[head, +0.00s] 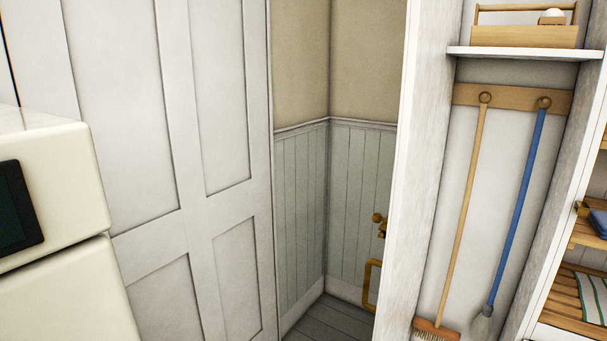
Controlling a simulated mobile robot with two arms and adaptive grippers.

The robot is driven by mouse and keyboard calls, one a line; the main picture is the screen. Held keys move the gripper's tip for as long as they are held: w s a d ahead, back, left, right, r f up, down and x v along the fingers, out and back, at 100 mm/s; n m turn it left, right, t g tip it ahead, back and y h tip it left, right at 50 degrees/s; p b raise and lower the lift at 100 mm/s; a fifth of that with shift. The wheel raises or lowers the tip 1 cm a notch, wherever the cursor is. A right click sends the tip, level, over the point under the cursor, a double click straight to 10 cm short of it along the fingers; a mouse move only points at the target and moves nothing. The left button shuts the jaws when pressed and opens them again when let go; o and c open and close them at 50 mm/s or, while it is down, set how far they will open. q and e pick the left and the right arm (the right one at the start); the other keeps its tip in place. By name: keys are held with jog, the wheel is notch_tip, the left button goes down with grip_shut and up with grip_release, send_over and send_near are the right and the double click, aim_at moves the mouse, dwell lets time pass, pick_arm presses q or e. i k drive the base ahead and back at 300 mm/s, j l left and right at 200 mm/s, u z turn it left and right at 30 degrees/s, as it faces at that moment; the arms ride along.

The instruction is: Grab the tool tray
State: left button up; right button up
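A wooden tool tray (525,37) with a long bar handle across its top sits on the white upper shelf (525,53) at the top right of the head view. A small wooden item with a pale round top (553,16) shows at the tray, partly behind its front wall. Neither of my grippers shows in the head view, and nothing is seen touching the tray.
Below the shelf, a broom (466,200) and a blue-handled mop (519,205) hang from a wooden peg rail (514,98). A white panelled door (190,150) fills the left. A cream appliance (50,190) stands at far left. Slatted shelves (578,290) are at the right edge.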

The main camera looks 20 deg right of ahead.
aim_at(544, 37)
jog(key=z, duration=1.6)
jog(key=i+l+u, duration=0.1)
jog(key=i+u, duration=0.3)
jog(key=i, duration=0.05)
